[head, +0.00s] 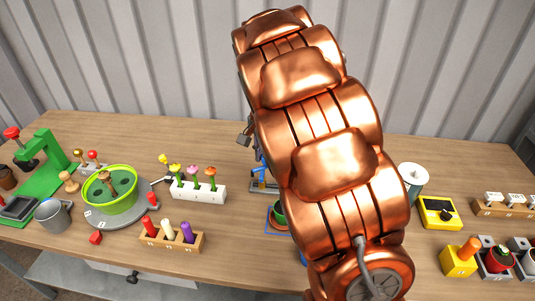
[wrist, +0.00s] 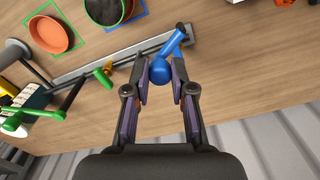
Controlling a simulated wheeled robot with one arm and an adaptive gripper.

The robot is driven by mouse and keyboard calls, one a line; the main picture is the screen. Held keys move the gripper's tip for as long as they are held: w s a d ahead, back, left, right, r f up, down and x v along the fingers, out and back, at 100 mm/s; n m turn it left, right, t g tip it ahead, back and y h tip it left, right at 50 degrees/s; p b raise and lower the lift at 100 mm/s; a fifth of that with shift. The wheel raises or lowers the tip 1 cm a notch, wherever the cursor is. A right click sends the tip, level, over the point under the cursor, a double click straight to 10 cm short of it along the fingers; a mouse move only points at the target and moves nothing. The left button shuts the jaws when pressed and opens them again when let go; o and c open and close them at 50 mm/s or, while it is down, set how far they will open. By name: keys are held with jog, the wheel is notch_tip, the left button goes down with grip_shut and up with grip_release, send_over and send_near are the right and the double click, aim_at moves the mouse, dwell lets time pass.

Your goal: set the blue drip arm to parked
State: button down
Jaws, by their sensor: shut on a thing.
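The blue drip arm (wrist: 174,40) shows in the wrist view as a short blue bar with a round knob (wrist: 160,71). It stands at the right end of a grey rail (wrist: 110,66). My gripper (wrist: 161,82) has its two dark fingers on either side of the knob and is shut on it. In the head view only a small blue part (head: 260,158) of the arm shows, above a grey base. My copper-coloured arm hides most of that area.
A green lever (wrist: 103,77) and a terracotta pot (wrist: 48,34) are near the rail. In the head view, a white flower block (head: 199,192), a green tub (head: 110,191) and a peg block (head: 171,238) stand left. A yellow box (head: 438,212) stands right.

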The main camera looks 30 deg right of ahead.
jog(key=c, duration=1)
grip_release()
notch_tip(320, 180, up, 12)
dwell(0.3)
